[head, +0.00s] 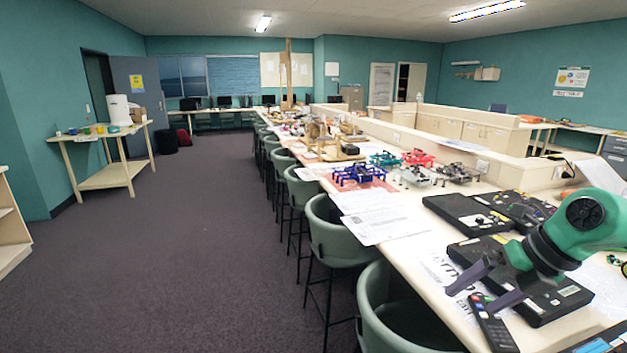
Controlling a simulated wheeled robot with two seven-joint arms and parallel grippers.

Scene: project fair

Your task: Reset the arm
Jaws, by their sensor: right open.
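My right arm comes in from the right edge with a green link. My right gripper (468,302) is open, with its two grey fingers apart and pointing left and down over the front edge of the long table (407,257). I see nothing held between the fingers. A black remote control (494,324) lies on the table just beside and below the nearer finger; I cannot tell whether they touch. A flat black case (540,311) lies under and behind the gripper, partly hidden by it. My left gripper is out of view.
More black cases (466,215) lie behind the gripper. Papers (381,226) and small blue (359,174) and red (418,157) frames lie farther along. Green chairs (335,235) line the table's left side. The carpet (190,265) to the left is clear.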

